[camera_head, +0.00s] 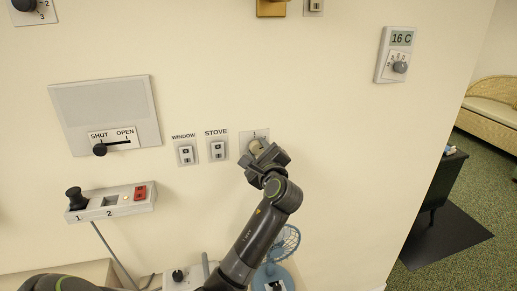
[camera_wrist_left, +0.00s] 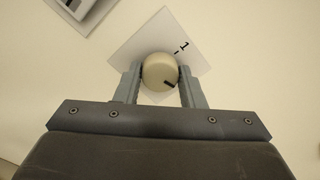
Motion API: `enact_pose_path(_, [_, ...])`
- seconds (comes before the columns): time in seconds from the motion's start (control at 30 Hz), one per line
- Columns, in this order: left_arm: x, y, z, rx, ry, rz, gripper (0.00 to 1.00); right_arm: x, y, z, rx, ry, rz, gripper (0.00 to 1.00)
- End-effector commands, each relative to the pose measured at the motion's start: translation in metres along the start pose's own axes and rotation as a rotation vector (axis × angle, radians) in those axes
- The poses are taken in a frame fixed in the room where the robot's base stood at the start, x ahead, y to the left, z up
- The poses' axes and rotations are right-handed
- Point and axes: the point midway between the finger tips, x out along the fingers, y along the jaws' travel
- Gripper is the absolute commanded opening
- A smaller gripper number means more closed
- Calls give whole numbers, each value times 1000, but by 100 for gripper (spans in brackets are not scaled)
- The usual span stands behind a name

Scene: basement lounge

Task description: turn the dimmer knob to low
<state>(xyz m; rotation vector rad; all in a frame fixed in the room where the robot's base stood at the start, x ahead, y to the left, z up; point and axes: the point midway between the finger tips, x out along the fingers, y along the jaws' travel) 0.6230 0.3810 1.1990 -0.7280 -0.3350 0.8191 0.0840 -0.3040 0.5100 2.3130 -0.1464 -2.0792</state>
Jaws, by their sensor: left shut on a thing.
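The dimmer knob (camera_wrist_left: 158,70) is a round cream knob with a dark pointer mark, on a white square plate (camera_wrist_left: 140,42) on the wall. In the left wrist view the pointer aims to the lower right, and a "1" with a tick shows at the plate's upper right. My left gripper (camera_wrist_left: 160,82) is shut on the knob, one finger on each side. In the head view the plate (camera_head: 245,137) is right of the STOVE switch, and my left gripper (camera_head: 259,152) covers much of the knob (camera_head: 254,146). My right gripper is not in view.
WINDOW (camera_head: 185,154) and STOVE (camera_head: 217,149) switches sit left of the knob. Further left are a SHUT/OPEN slider panel (camera_head: 105,105) and a control box (camera_head: 110,203). A thermostat (camera_head: 384,68) reading 16 C is at right. A blue fan (camera_head: 285,240) stands below, beside my arm.

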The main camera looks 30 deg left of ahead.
Motion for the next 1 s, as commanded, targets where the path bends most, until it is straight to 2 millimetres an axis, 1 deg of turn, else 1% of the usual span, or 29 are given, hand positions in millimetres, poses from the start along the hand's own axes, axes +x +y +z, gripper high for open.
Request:
enact_pose_path(0.2, [0,-1,0,-204,-1,-2,13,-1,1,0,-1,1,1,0])
enact_pose_path(0.47, [0,-1,0,-453,-2,-3,13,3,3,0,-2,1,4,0])
enact_pose_path(1.0, [0,-1,0,-962,-1,-4,13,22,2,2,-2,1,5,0])
